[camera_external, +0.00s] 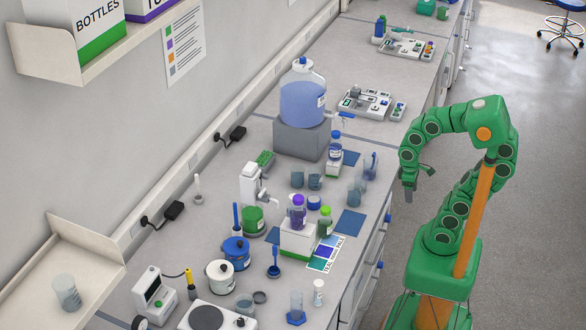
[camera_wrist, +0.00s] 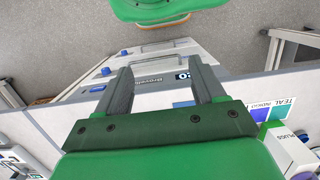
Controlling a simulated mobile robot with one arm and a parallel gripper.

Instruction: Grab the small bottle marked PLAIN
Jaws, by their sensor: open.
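Several small bottles stand on the bench, and no label reading PLAIN is legible. A purple-capped bottle (camera_external: 298,214) stands on a white box with a green band. A green-capped bottle (camera_external: 325,222) is just right of it. A blue-capped bottle (camera_external: 335,149) stands on another small box farther back. A small white bottle (camera_external: 318,292) stands near the front edge. My gripper (camera_external: 409,190) hangs past the bench's right edge, apart from all bottles. In the wrist view its two fingers (camera_wrist: 160,78) are spread with nothing between them.
A large blue carboy (camera_external: 303,97) sits on a grey block at the back. Beakers (camera_external: 297,178), a blue pot (camera_external: 236,252) and a hotplate (camera_external: 207,318) crowd the bench (camera_external: 180,238). A colour card (camera_external: 324,254) lies at the bench edge.

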